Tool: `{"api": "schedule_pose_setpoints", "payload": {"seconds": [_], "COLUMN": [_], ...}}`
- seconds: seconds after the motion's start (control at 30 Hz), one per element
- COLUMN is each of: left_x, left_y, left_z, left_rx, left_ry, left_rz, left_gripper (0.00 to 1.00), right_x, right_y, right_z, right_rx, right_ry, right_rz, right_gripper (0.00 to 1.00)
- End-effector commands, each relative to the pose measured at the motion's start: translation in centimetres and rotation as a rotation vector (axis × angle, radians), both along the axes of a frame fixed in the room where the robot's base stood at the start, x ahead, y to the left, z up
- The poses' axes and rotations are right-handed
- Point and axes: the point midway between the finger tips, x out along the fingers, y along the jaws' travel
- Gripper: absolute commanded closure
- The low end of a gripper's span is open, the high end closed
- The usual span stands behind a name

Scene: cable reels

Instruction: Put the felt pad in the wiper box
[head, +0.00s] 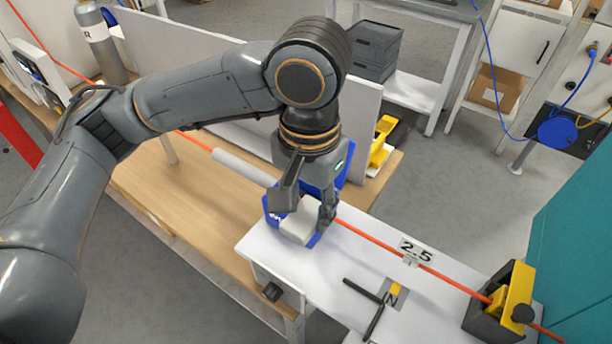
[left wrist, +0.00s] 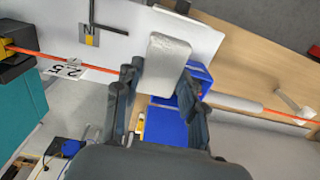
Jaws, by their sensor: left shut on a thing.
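The felt pad (head: 299,225) is a pale, off-white block. My left gripper (head: 308,207) is shut on it and points down over the white bench. In the left wrist view the pad (left wrist: 168,66) sits between the two fingers (left wrist: 160,78). The wiper box appears to be the blue box (head: 272,214) under and behind the pad, on the orange cable line. Its blue side (left wrist: 201,74) also shows in the left wrist view, just beyond the pad. My gripper hides much of the box; I cannot tell whether the pad touches it. My right gripper is not in view.
The orange cable (head: 372,237) runs across the white bench (head: 330,262) past a "2.5" sign (head: 416,250) to a black and yellow guide (head: 505,303). A black bar (head: 374,319) lies near the front. A grey panel (head: 361,120) stands behind my gripper.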

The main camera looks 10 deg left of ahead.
Motion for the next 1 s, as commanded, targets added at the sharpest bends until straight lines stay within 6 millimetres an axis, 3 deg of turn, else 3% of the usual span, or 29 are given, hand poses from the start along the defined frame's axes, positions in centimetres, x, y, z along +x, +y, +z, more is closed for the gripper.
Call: {"api": "schedule_pose_setpoints", "payload": {"seconds": [0.3, 0.5, 0.7, 1.0], "left_x": [7.3, 10.3, 11.7, 12.5], "left_y": [2.1, 2.9, 3.2, 3.5], "left_z": [-3.3, -6.9, -8.7, -12.0], "left_rx": [0.003, 0.002, 0.001, 0.004], "left_ry": [0.004, 0.003, 0.001, 0.001], "left_rz": [0.010, 0.006, 0.003, 0.002], "left_gripper": [0.89, 0.89, 0.89, 0.89], "right_x": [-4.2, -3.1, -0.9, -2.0], "right_y": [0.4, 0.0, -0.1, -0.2], "right_z": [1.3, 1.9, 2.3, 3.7], "right_rx": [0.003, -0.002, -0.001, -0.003], "right_ry": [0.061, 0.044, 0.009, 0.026], "right_rz": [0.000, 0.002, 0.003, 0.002], "right_gripper": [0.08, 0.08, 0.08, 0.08]}}
